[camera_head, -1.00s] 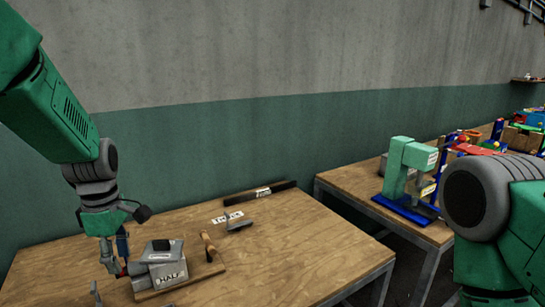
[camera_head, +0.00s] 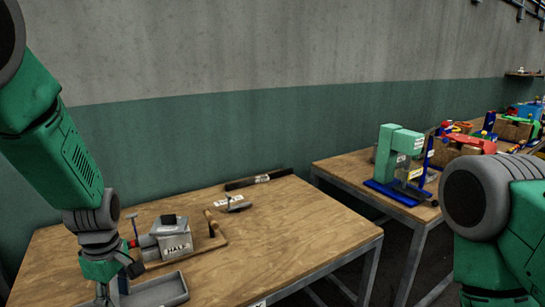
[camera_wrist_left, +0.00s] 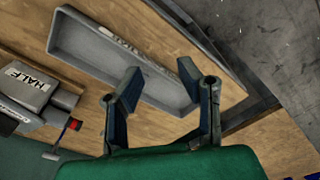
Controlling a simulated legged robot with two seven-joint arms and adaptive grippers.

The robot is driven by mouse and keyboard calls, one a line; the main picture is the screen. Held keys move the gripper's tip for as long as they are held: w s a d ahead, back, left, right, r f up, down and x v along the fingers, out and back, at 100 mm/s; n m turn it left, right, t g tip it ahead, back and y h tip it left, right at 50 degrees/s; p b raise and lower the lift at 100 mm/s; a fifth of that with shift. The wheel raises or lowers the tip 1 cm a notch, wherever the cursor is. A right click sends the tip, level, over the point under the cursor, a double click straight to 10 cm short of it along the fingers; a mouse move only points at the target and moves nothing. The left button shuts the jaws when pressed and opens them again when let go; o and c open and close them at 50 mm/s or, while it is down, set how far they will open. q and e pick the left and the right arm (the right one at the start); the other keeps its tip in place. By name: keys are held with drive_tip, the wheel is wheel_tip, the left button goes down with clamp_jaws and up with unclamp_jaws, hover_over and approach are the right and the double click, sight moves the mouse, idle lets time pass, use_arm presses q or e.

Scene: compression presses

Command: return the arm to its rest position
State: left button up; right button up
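My left arm comes in from the left in the head view. Its left gripper (camera_head: 112,291) is over the near left part of the wooden table (camera_head: 290,235), beside a grey tray (camera_head: 160,291). In the left wrist view the two fingers (camera_wrist_left: 160,78) are apart with nothing between them. The same grey tray (camera_wrist_left: 90,50) lies beyond and below the fingertips. My right arm shows at the right edge of the head view; its gripper is out of the picture.
A grey press marked HALF (camera_head: 174,239) stands on a wooden board just behind the left gripper. A black bar (camera_head: 258,179) and a small metal piece (camera_head: 236,206) lie farther back. A green press (camera_head: 395,155) stands on the second table. The first table's right side is clear.

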use_arm(q)
drive_tip(key=s+f+m+b, duration=0.35)
drive_tip(key=s+f, duration=0.35)
drive_tip(key=f, duration=0.3)
drive_tip(key=s+f+m+b, duration=0.2)
drive_tip(key=s+f+m, duration=0.4)
drive_tip(key=f, duration=0.5)
drive_tip(key=s+d+f+m+b, duration=0.2)
drive_tip(key=s+f+m, duration=0.1)
drive_tip(key=s, duration=0.4)
drive_tip(key=s+d+f+m+b, duration=0.2)
drive_tip(key=s+f+m, duration=0.2)
drive_tip(key=s, duration=0.4)
drive_tip(key=shift+s+d+f+t, duration=0.2)
drive_tip(key=shift+s+f+t, duration=0.1)
drive_tip(key=shift+f, duration=0.4)
drive_tip(key=shift+a+m, duration=0.15)
drive_tip(key=shift+m, duration=0.1)
drive_tip(key=shift+a+f+h, duration=0.15)
drive_tip(key=shift+a+h, duration=0.15)
drive_tip(key=shift+a, duration=0.05)
drive_tip(key=shift+d, duration=0.3)
